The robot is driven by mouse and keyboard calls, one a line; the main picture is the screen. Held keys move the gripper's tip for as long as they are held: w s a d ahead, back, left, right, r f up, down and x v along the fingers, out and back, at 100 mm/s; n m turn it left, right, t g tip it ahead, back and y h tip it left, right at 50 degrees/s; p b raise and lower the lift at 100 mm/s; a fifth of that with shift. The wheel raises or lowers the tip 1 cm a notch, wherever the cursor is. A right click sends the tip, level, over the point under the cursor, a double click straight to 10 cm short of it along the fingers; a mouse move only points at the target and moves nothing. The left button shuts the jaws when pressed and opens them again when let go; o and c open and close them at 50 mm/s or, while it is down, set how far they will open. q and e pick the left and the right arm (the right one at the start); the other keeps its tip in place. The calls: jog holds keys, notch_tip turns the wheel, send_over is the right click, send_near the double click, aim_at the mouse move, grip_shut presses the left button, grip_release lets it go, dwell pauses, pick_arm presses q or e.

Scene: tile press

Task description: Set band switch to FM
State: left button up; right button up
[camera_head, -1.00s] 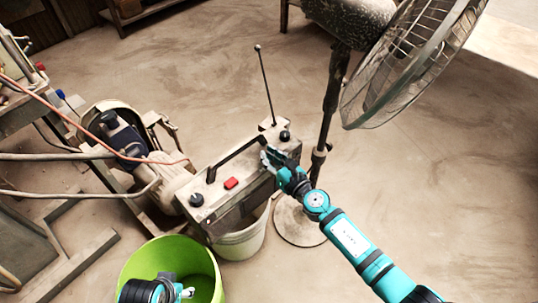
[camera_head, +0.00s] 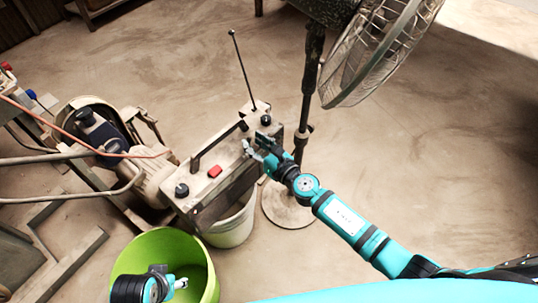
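The radio (camera_head: 196,200) is a dusty box with a carry handle, a thin upright antenna, a black knob near each end and a red button (camera_head: 215,171) on top. It sits over a white bucket (camera_head: 236,228). I cannot make out the band switch or its lettering. My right gripper (camera_head: 256,146) is at the radio's right end, close to its top front edge below the right black knob (camera_head: 266,120). Its fingers look spread; contact is unclear. My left gripper (camera_head: 180,284) is over the green tub, away from the radio; its finger state is unclear.
A green tub (camera_head: 150,252) stands at the front left. A dusty motor machine (camera_head: 140,175) with hoses is left of the radio. A standing fan (camera_head: 375,50) rises behind my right gripper, its round base (camera_head: 285,208) near the bucket. The floor at right is clear.

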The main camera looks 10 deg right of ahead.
jog(key=v, duration=1)
jog(key=shift+s, duration=0.3)
jog(key=shift+f, duration=0.15)
